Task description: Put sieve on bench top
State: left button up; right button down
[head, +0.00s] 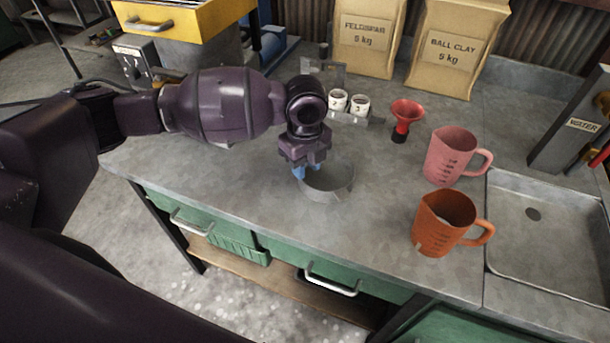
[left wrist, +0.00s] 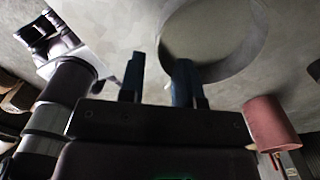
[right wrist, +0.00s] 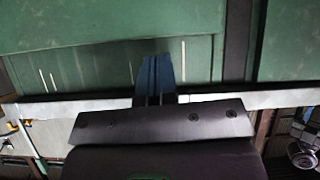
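The sieve (head: 327,190) is a shallow grey round ring near the middle of the bench top (head: 225,180), and it appears to rest flat there. My left gripper (head: 306,174) points down at the sieve's left rim, its blue fingers partly hiding that rim. In the left wrist view the fingers (left wrist: 160,82) are apart. The sieve (left wrist: 215,35) is at the upper right there, its near wall showing between and behind the fingers; contact cannot be told. My right gripper (right wrist: 157,78) has its fingers together with nothing visible between them, facing green fronts below the bench.
A pink jug (head: 450,156) and an orange jug (head: 442,225) stand right of the sieve. A red funnel (head: 404,119) and white cups (head: 359,105) are behind. Clay bags (head: 458,45) stand at the back, a sink (head: 550,235) at right. The bench's left front is clear.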

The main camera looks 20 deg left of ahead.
pick_arm(q)
notch_tip(320, 180, up, 6)
jog(key=shift+r+p, duration=0.15)
jog(key=shift+p, duration=0.15)
pick_arm(e)
jog(key=shift+w+a+r, duration=0.1)
jog(key=shift+w+r, duration=0.6)
jog(key=shift+r, duration=0.15)
jog(key=shift+s, duration=0.1)
